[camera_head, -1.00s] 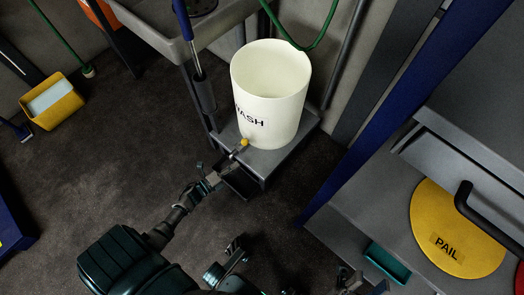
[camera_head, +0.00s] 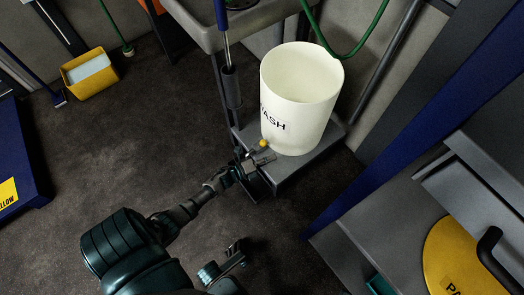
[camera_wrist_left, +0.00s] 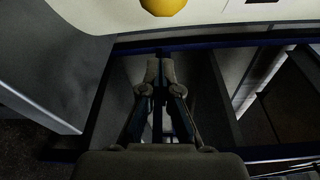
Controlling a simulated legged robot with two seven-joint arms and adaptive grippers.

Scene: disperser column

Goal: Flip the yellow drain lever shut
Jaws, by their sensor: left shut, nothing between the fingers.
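The yellow drain lever (camera_head: 264,143) sits at the foot of the white wash bucket (camera_head: 298,105), on the bucket's near left side. In the left wrist view a rounded yellow part (camera_wrist_left: 163,5) shows at the top edge, against the pale bucket wall (camera_wrist_left: 230,12). My left gripper (camera_head: 258,158) is just below the lever in the head view; whether it touches cannot be told. In the left wrist view its fingers (camera_wrist_left: 160,72) are together and empty, with the yellow part beyond them.
The bucket stands on a grey stand (camera_head: 325,135). A grey sink (camera_head: 235,30) is behind it, with a green hose (camera_head: 365,42). A blue post (camera_head: 430,110) and a grey bench with a yellow pail disc (camera_head: 460,255) are at right.

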